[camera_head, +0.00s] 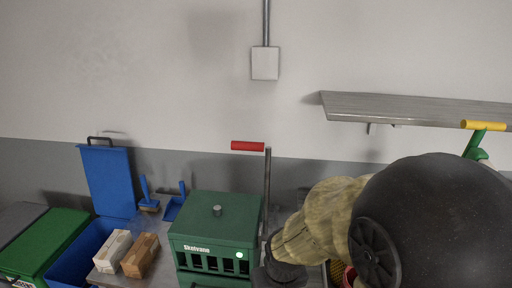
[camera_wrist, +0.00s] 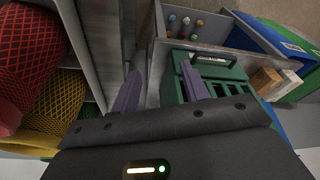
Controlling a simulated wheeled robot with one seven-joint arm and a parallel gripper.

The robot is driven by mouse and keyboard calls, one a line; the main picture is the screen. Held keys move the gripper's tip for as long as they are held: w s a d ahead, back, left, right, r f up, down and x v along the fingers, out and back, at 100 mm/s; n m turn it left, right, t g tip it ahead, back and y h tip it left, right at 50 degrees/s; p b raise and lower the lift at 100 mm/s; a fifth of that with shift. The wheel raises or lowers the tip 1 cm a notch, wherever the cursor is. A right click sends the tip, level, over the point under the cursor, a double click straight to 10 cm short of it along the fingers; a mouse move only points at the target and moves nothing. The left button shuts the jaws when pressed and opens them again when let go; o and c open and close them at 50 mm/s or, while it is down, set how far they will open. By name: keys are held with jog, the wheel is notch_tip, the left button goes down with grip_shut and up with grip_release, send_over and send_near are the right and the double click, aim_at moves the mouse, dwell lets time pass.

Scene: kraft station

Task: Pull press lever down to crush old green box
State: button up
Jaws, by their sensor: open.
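A green press (camera_head: 212,235) with a lid knob, front slots and a lit green spot stands on the table in the head view. Its lever (camera_head: 267,185) rises upright at the right side, with a red handle (camera_head: 248,146) pointing left at the top. The press also shows in the wrist view (camera_wrist: 225,85), beyond the right finger. My gripper (camera_wrist: 160,82) is open, its purple fingers apart with no object seen held between them. In the head view my arm is low, right of the lever. I cannot make out a separate old green box.
A white box (camera_head: 112,251) and a brown box (camera_head: 140,255) lie left of the press. Blue (camera_head: 107,182) and green (camera_head: 45,246) lidded bins stand further left. A grey shelf (camera_head: 420,108) juts from the wall at right. Red and yellow mesh rolls (camera_wrist: 65,105) fill the wrist view's left.

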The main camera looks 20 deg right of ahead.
jog(key=w+d+r+m+g+y+p, duration=0.2)
jog(key=w+r+m+g+y+p, duration=0.15)
jog(key=w+m, duration=0.45)
jog(key=m+t+y+p, duration=0.4)
jog(key=m+t+y, duration=0.4)
jog(key=m+y, duration=0.45)
send_near(265, 148)
jog(key=shift+y, duration=0.3)
jog(key=d, duration=0.3)
jog(key=d+f, duration=0.1)
jog(key=d, duration=0.1)
jog(key=shift+s, duration=0.2)
jog(key=shift+a, duration=0.1)
jog(key=p+x, duration=0.4)
jog(key=x, duration=1.2)
jog(key=shift+a+p, duration=0.3)
jog(key=shift+p, duration=0.05)
jog(key=shift+w+a, duration=0.25)
jog(key=shift+a, duration=0.1)
